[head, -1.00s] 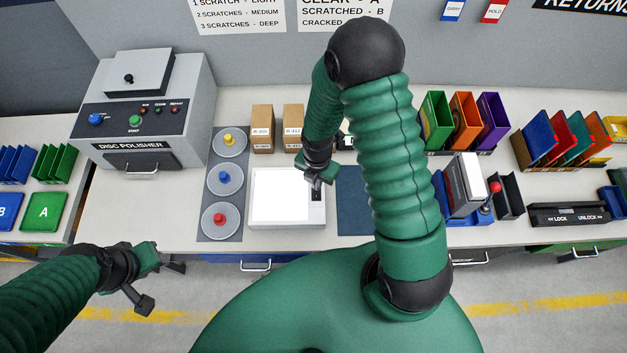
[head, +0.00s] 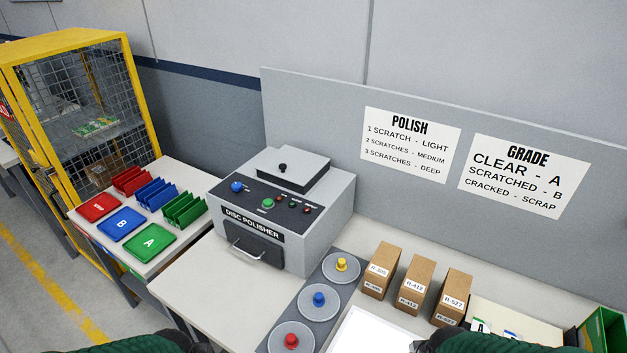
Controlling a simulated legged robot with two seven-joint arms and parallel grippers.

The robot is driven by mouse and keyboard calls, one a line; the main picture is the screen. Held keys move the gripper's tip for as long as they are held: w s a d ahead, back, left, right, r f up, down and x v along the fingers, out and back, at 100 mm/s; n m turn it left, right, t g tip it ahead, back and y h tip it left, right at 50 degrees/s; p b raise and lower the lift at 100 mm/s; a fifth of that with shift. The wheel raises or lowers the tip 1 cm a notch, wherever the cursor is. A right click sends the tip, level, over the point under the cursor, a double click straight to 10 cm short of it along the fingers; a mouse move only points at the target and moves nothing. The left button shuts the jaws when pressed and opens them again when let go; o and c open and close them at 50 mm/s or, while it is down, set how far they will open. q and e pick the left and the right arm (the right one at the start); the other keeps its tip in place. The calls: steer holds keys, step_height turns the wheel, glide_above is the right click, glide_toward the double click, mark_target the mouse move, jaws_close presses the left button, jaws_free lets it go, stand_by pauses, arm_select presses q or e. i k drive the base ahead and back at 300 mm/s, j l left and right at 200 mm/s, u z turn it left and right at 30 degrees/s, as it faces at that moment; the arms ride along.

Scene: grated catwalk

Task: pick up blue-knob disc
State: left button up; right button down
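The blue-knob disc (head: 319,299) is a round grey disc with a blue knob at its middle. It lies on a dark grey strip (head: 290,320), in the middle of a row of discs. The yellow-knob disc (head: 341,266) is behind it and the red-knob disc (head: 291,338) is in front. Nothing covers the blue knob. Only parts of my green arms show at the bottom edge, left and right of the discs. The fingers of both grippers are out of view.
The disc polisher (head: 285,215) stands behind and left of the discs. Several cardboard boxes (head: 415,285) stand to their right, and a white lit panel (head: 375,332) lies in front of those. Coloured trays (head: 145,240) and a yellow mesh cage (head: 80,120) are at the left.

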mark_target(319, 302)
steer(key=i+j+u, duration=0.1)
steer(key=u, duration=0.25)
steer(key=i+u, duration=0.15)
steer(key=u, duration=0.2)
steer(key=i+j+u, duration=0.1)
steer(key=u, duration=0.25)
